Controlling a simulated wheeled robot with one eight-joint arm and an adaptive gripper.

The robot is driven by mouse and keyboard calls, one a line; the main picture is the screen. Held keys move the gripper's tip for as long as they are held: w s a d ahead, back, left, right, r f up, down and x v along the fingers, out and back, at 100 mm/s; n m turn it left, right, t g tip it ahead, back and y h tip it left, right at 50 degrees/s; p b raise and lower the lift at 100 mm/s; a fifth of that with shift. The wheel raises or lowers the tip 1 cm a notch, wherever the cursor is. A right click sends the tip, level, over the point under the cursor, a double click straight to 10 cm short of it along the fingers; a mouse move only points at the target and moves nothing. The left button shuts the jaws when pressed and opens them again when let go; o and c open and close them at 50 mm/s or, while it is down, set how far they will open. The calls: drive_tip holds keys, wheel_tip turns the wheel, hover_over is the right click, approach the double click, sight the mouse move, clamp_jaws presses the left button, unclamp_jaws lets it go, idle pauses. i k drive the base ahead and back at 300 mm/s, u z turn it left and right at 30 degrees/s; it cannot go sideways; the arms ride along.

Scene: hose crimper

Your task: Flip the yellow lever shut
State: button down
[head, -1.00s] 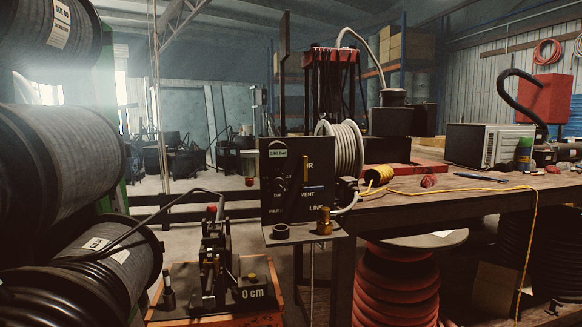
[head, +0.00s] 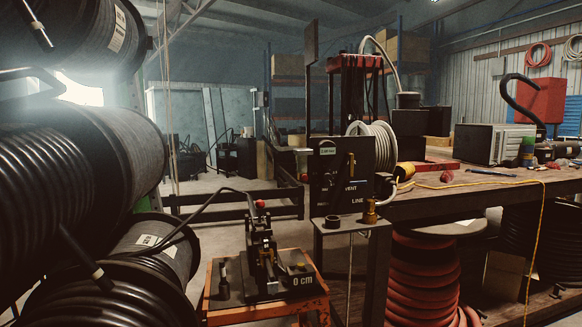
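A dark upright control panel (head: 329,178) stands right of centre in the head view. On its face a slim yellow lever (head: 351,166) points upright. The words VENT and LINE are printed below and beside it. A small pale readout (head: 327,151) is at the panel's upper left; its digits are too small to read surely. A brass fitting (head: 369,211) and a dark ring (head: 332,221) sit on the small shelf in front of the panel. My gripper is not in view.
A hose crimper (head: 262,262) marked 0 cm stands on an orange-framed cart (head: 214,318), left of the panel. Large black hose reels (head: 75,170) crowd the left side. A cluttered workbench (head: 480,186) runs right, with a red hose coil (head: 422,275) beneath.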

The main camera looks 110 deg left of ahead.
sight(350, 155)
drive_tip(key=u, duration=3.65)
drive_tip(key=k, duration=1.3)
drive_tip(key=z, duration=0.65)
drive_tip(key=i, duration=1.15)
drive_tip(key=z, duration=0.3)
